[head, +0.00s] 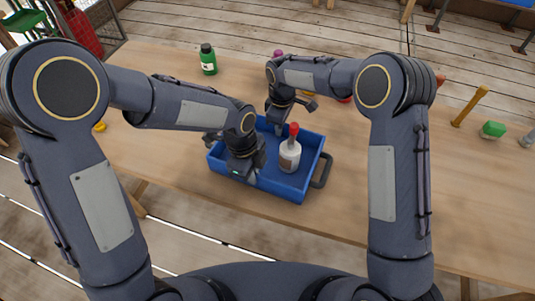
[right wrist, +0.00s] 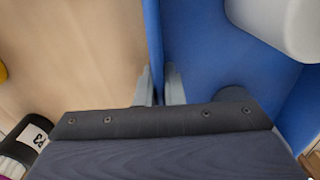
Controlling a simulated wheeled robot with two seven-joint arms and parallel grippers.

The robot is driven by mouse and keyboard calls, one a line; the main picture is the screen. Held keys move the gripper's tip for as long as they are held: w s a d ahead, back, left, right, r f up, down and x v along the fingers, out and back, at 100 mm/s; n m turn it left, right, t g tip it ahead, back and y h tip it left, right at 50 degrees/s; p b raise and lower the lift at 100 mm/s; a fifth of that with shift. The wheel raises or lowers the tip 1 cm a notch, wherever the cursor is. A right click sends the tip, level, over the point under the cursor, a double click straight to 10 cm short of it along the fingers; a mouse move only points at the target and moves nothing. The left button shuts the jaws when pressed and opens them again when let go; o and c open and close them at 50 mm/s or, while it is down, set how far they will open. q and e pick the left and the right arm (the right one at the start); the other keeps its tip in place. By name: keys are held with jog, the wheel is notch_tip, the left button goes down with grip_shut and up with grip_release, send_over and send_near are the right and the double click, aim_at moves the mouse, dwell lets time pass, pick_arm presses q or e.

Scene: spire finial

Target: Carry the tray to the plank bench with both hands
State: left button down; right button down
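The blue tray (head: 290,190) rests on a light wooden table and holds a white bottle with a red top (head: 290,157). A dark handle (head: 321,170) shows on its right end. My right gripper (head: 283,122) is at the tray's far wall. In the right wrist view, its fingers (right wrist: 159,88) sit on both sides of the blue wall (right wrist: 154,35) with no clear gap, so it looks shut on it. My left gripper (head: 242,172) is at the tray's near-left side, pointing down; its fingertips are hidden. I cannot pick out a separate plank bench.
A green bottle (head: 208,60) stands behind at left.

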pick_arm(q)
jog(key=shift+r, duration=0.1)
pick_arm(e)
jog(key=shift+r, duration=0.1)
dwell(0.3)
